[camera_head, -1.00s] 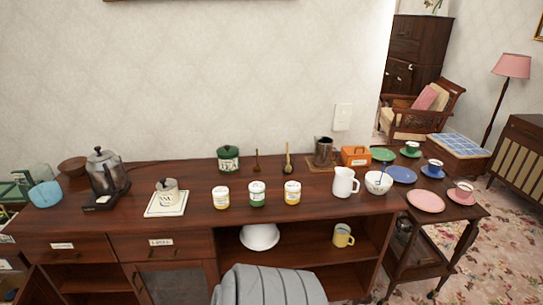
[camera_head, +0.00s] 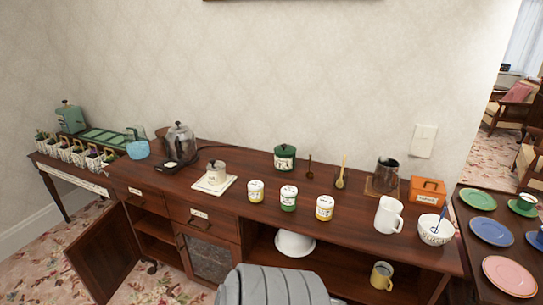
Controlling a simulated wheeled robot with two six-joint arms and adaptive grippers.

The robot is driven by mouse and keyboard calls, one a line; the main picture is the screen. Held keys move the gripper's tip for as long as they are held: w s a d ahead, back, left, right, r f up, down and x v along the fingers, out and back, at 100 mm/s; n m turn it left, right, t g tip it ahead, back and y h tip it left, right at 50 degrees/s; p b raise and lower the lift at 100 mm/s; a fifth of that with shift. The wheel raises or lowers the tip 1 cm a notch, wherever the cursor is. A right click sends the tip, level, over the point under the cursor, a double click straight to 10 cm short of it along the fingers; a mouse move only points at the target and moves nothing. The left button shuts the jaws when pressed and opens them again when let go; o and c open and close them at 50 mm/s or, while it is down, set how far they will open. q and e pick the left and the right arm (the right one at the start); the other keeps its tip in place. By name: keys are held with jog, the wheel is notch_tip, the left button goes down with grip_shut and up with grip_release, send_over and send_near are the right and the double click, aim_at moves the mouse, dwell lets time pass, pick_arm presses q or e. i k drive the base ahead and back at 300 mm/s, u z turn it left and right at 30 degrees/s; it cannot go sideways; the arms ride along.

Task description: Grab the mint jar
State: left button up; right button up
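Three small white jars stand in a row near the front of the wooden sideboard (camera_head: 228,196): a left jar with a yellow band (camera_head: 256,191), a middle jar with a green band (camera_head: 288,198), and a right jar with an orange-yellow band (camera_head: 324,208). Their labels are too small to read, so I cannot confirm which is mint; the green-banded middle one looks most like it. All three are upright and apart from each other. Neither of my grippers shows in the head view.
A green canister (camera_head: 285,157) and two spoons stand behind the jars. A small pot on a white board (camera_head: 214,184) and a kettle (camera_head: 179,147) are left. A white pitcher (camera_head: 388,214), bowl (camera_head: 435,230) and orange box (camera_head: 427,191) are right. A cabinet door (camera_head: 103,255) hangs open.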

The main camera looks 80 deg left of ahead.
aim_at(290, 193)
jog(key=u, duration=1.05)
jog(key=i, duration=1.05)
jog(key=u, duration=0.95)
